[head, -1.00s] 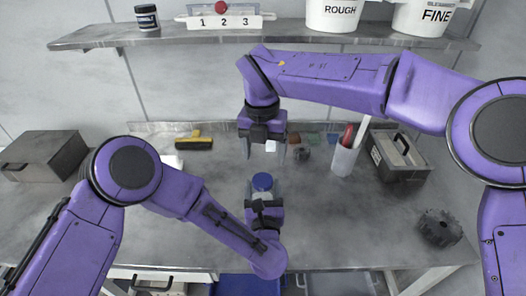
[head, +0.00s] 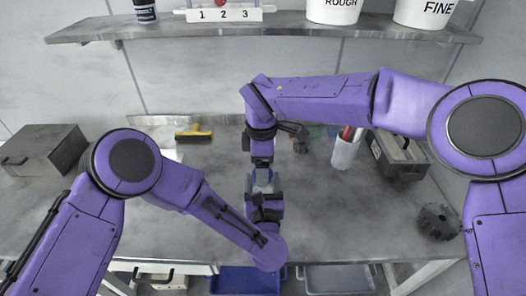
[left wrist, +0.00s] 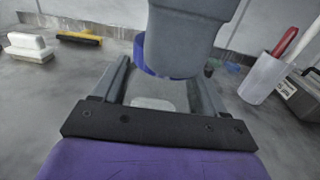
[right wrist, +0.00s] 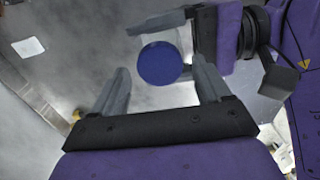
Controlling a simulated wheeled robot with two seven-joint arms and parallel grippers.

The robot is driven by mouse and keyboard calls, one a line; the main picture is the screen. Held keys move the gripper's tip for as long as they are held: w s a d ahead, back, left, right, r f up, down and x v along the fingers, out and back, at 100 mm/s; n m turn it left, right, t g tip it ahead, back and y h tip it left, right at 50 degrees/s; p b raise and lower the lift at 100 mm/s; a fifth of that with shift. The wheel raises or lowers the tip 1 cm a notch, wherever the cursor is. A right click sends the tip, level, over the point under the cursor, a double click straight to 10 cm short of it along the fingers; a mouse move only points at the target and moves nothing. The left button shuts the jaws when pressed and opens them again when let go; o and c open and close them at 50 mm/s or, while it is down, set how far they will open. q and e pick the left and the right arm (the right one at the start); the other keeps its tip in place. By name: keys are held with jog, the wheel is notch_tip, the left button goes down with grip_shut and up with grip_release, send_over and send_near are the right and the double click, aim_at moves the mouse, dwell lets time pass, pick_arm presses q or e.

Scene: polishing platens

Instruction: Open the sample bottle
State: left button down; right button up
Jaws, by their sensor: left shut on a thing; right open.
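The sample bottle shows in the head view (head: 263,178) between my two grippers, mostly hidden by them. My left gripper (head: 264,188) is shut on its pale body. In the left wrist view part of the body (left wrist: 152,104) shows between the left fingers, upright. The round blue cap (right wrist: 159,63) faces the right wrist camera. My right gripper (right wrist: 160,68) is open, with one finger on each side of the cap and visible gaps between. In the left wrist view a right finger partly hides the blue cap (left wrist: 142,55).
A yellow-and-black brush (head: 194,134) lies at the back of the bench. A white cup with tools (head: 345,152), a grey tool caddy (head: 398,157) and a dark gear-like disc (head: 438,221) stand to the right. A grey box (head: 42,150) is at the left. The bench around the bottle is clear.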

jog(key=shift+f, duration=0.7)
jog(key=c, duration=1.1)
jog(key=n, duration=0.9)
jog(key=shift+n, duration=0.3)
jog(key=n, duration=0.9)
jog(key=shift+n, duration=0.3)
jog(key=n, duration=0.5)
jog(key=shift+n, duration=0.4)
jog(key=n, duration=0.6)
jog(key=shift+d+r, duration=0.1)
jog(key=n, duration=0.5)
jog(key=shift+r, duration=0.2)
jog(key=shift+r, duration=0.95)
